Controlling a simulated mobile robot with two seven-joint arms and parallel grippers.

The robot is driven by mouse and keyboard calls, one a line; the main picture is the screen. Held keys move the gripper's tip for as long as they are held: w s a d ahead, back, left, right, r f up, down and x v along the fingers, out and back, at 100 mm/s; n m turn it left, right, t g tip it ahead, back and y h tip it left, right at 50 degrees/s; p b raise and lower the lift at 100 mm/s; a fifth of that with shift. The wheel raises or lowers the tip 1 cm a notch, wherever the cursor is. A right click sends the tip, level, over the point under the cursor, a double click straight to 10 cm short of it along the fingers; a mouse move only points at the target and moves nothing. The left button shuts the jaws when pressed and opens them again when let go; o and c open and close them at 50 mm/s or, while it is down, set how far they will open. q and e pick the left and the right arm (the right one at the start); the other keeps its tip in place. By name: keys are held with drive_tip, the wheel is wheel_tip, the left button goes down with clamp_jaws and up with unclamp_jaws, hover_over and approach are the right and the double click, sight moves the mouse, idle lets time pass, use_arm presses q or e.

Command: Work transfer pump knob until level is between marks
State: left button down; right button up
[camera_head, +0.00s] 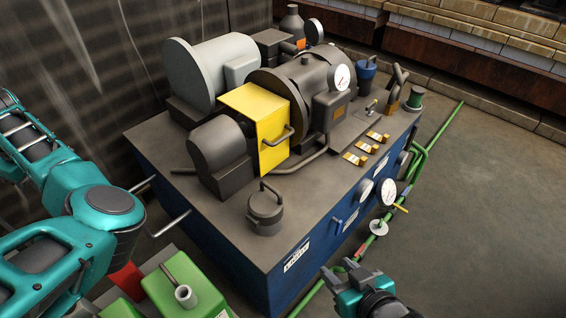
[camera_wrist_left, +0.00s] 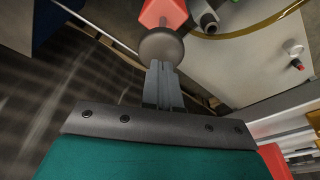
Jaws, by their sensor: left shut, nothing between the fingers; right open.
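In the left wrist view, a dark round knob (camera_wrist_left: 161,46) sits at the end of a red faceted body (camera_wrist_left: 163,12). My left gripper (camera_wrist_left: 161,68) is shut and empty, its tips right at the knob's lower edge; I cannot tell whether they touch it. In the head view the left gripper is hidden by my arm, near a red part (camera_head: 126,280). My right gripper (camera_head: 343,267) is open and empty, low in the picture beside the front of the blue machine base (camera_head: 225,255). I cannot make out a liquid level or its marks in either view.
Green blocks (camera_head: 190,285) stand at bottom left. Handles jut from the base's left side. Gauges (camera_head: 387,192) and green pipes line its right face; floor beyond is open.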

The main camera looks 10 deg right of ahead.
use_arm(q)
drive_tip(key=shift+f, duration=0.15)
use_arm(e)
drive_tip(key=shift+d, duration=0.1)
